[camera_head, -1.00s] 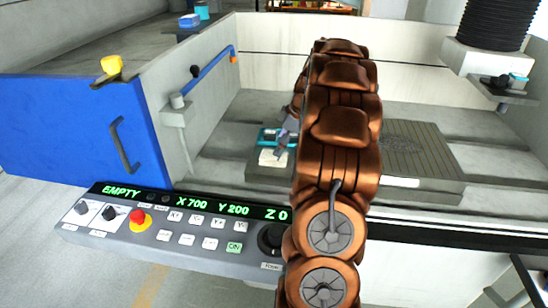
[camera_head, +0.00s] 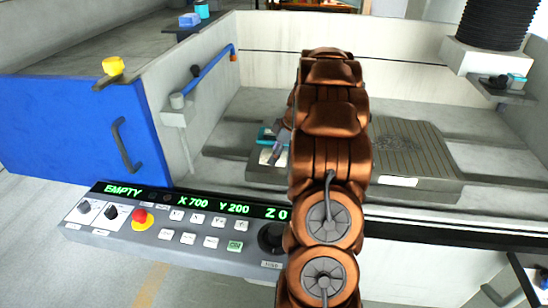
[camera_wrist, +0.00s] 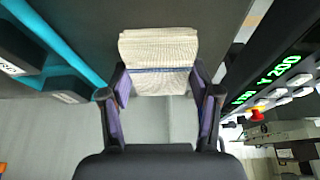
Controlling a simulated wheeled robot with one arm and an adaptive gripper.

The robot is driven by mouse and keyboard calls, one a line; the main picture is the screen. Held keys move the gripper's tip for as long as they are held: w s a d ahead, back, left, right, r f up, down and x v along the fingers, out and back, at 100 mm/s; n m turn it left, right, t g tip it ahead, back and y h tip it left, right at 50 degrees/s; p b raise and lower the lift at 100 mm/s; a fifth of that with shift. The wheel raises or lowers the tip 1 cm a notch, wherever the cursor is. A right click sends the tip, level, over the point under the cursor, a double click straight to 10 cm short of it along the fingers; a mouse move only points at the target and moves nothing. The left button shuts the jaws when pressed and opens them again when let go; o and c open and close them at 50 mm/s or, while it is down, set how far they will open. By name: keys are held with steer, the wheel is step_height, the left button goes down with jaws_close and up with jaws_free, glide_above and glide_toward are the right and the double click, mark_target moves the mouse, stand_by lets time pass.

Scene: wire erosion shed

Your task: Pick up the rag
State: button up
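The rag (camera_wrist: 158,48) is a folded beige cloth with a thin blue stripe, seen in the wrist view just beyond the gap between my fingertips. In the head view the rag (camera_head: 265,157) is a small pale patch on the machine table, partly hidden by my gripper. My gripper (camera_wrist: 159,80) is open, with one finger near each side edge of the rag. The tips look close to the edges; I cannot tell whether they touch. In the head view my arm hides much of the gripper (camera_head: 277,150).
A teal and dark grey fixture (camera_wrist: 50,65) lies left of the rag. The control panel (camera_head: 185,225) runs along the tank's front. A blue door (camera_head: 80,130) stands at the left. A slotted plate (camera_head: 410,155) is right of my arm.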

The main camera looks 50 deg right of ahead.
mark_target(270, 154)
steer(key=c, duration=0.4)
steer(key=shift+c, duration=0.2)
steer(key=shift+r+b, duration=0.6)
steer(key=shift+r, duration=1.1)
steer(key=shift+s+a+r, duration=0.1)
steer(key=shift+s+a, duration=0.05)
steer(key=s+a+b, duration=0.1)
steer(key=s+a, duration=0.3)
steer(key=s, duration=0.2)
steer(key=s+a+r+b, duration=0.1)
steer(key=s+a+b, duration=0.1)
steer(key=s+a, duration=0.2)
steer(key=s, duration=0.3)
steer(key=shift+a+r, duration=0.2)
steer(key=shift+a, duration=0.15)
